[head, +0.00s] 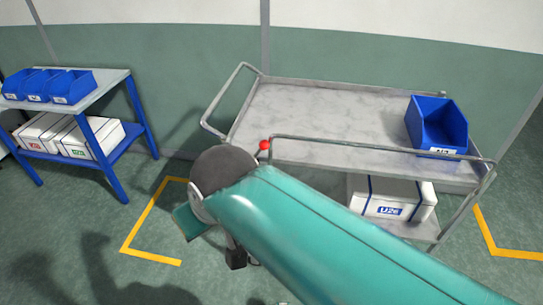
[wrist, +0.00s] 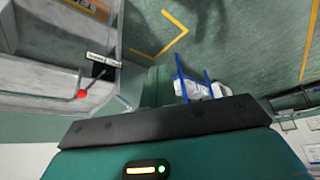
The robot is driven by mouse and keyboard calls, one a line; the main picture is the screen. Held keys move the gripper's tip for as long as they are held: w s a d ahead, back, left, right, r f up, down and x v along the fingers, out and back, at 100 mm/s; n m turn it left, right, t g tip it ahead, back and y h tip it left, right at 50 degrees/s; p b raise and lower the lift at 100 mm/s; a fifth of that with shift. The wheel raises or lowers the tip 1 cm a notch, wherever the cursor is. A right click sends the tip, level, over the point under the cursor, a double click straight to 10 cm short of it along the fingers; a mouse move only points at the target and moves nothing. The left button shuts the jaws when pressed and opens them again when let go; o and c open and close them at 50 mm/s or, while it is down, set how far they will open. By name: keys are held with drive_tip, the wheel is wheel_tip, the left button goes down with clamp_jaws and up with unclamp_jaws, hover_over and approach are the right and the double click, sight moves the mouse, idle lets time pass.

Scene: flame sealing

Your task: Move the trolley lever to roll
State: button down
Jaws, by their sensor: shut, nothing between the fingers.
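The grey trolley (head: 330,115) stands right of centre in the head view. Its lever has a red ball knob (head: 265,145) at the near left corner, by the rail. In the wrist view the red knob (wrist: 82,94) is at the left, on a thin metal rod, below a small label plate (wrist: 103,60) whose text is too small to read. My gripper (wrist: 158,86) shows in the wrist view to the right of the knob, apart from it, shut and empty. In the head view my teal arm hides the trolley's lower left part and most of the gripper.
A blue open bin (head: 437,125) sits on the trolley's top, with a white box (head: 392,199) on its lower shelf. A blue-legged table (head: 112,80) with bins and boxes stands at the left. Yellow floor marks (head: 150,212) flank the trolley. Floor between is clear.

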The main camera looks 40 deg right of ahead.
drive_tip(key=w+d+f+m+g+y, duration=0.1)
drive_tip(key=w+d+f+m+y, duration=0.4)
drive_tip(key=m, duration=0.9)
drive_tip(key=w+d+f+m+y, duration=0.1)
drive_tip(key=d+f+m+y, duration=0.45)
drive_tip(key=m, duration=0.75)
drive_tip(key=s+d+f+m+t+h, duration=0.1)
drive_tip(key=d+f+m+t+h, duration=0.2)
drive_tip(key=d+m+t, duration=0.5)
drive_tip(key=s+d+f+m+t+h, duration=0.2)
drive_tip(key=d+f+m+t+h, duration=0.2)
drive_tip(key=d+m+t, duration=0.5)
drive_tip(key=d+f+m, duration=0.1)
drive_tip(key=d+m, duration=0.5)
drive_tip(key=m, duration=0.4)
drive_tip(key=shift+m, duration=0.3)
drive_tip(key=shift+s+f+h, duration=0.1)
drive_tip(key=shift+h, duration=0.15)
